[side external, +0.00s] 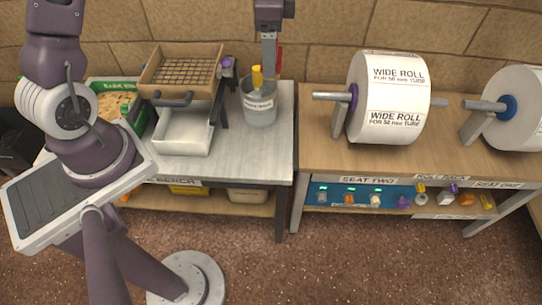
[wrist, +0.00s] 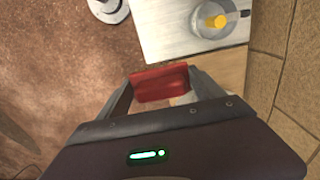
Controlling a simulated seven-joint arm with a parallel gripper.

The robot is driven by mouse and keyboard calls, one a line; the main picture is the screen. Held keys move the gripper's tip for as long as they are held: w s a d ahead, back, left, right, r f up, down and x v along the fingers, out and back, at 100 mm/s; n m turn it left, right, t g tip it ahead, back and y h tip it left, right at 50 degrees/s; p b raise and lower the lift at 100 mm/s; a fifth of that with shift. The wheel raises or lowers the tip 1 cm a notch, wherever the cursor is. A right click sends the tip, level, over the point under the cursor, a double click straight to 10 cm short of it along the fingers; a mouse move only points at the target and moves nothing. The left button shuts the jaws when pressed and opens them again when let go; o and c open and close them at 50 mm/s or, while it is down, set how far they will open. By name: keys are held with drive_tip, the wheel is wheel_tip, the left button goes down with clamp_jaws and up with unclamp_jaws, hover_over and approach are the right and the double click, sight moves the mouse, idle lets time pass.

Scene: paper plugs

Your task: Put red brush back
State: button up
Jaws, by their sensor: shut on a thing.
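The red brush (wrist: 160,84) is between the two fingers of my gripper (wrist: 163,92) in the wrist view; its red block spans the gap. In the side external view a strip of red (side external: 279,58) shows beside my gripper (side external: 269,45), which is shut on it, raised above the back right of the bench. A clear grey labelled pot (side external: 261,108) stands on the bench below it, with a yellow handle (side external: 257,76) upright inside. The pot also shows at the top of the wrist view (wrist: 202,28). Most of the brush is hidden in the side view.
The bench (side external: 230,150) holds a mesh-topped wooden frame (side external: 181,68), a white tray (side external: 183,133) and a green box (side external: 112,112). A second bench to the right carries two wide rolls (side external: 388,98). Small coloured parts (side external: 405,201) line a blue shelf below. The brick wall is close behind.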

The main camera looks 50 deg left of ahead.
wheel_tip(320, 180, down, 35)
drive_tip(key=shift+a+r, duration=0.1)
drive_tip(key=shift+r, duration=0.1)
drive_tip(key=shift+f, duration=0.15)
drive_tip(key=o, duration=1.3)
